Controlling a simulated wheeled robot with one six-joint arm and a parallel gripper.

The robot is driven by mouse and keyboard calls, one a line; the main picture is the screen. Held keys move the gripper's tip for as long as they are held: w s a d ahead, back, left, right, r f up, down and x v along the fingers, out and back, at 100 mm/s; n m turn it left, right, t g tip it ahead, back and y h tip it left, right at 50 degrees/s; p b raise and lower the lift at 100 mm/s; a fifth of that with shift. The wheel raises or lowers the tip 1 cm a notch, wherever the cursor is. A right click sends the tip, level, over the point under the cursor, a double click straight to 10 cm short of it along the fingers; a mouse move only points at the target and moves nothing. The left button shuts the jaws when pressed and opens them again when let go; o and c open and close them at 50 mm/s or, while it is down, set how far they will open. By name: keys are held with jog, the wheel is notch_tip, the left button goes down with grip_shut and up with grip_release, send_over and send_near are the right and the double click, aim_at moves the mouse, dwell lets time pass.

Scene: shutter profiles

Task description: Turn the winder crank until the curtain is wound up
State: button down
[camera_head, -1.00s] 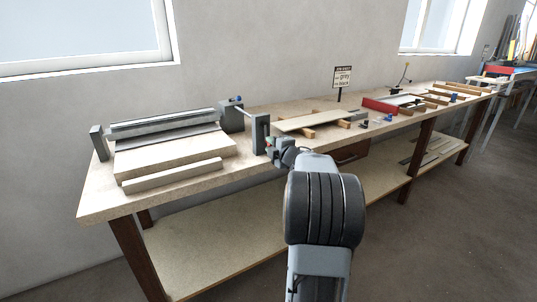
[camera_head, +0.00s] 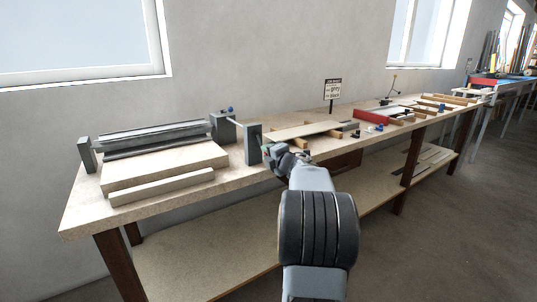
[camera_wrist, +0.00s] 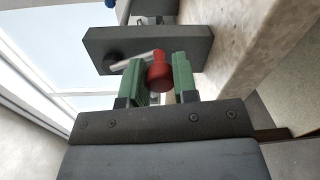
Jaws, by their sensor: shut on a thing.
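The winder stands on the left of the bench in the head view. Its grey roller (camera_head: 150,130) lies between upright grey posts, with a dark grey strip of curtain (camera_head: 155,146) below it, above a pale board. The upright grey plate (camera_head: 253,144) at its right end carries the crank. In the wrist view that plate (camera_wrist: 150,48) carries a short silver crank arm (camera_wrist: 130,61) with a red knob (camera_wrist: 160,72). My gripper (camera_wrist: 157,80) is shut on the red knob, its green fingers on either side. In the head view my gripper (camera_head: 268,152) is beside the plate; the knob is hidden there.
The wooden bench (camera_head: 80,214) runs along the wall. A pale slat (camera_head: 300,130) on wooden blocks lies right of the winder, with a sign (camera_head: 332,90) behind it. A red block (camera_head: 369,115) and several small parts lie further right. A lower shelf (camera_head: 190,255) runs beneath.

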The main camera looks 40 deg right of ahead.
jog(key=c, duration=0.9)
grip_release()
jog(key=shift+s, duration=0.15)
jog(key=s+a+p, duration=0.1)
jog(key=s+a, duration=0.1)
jog(key=s, duration=1.1)
jog(key=shift+s+r, duration=0.2)
jog(key=shift+r, duration=0.1)
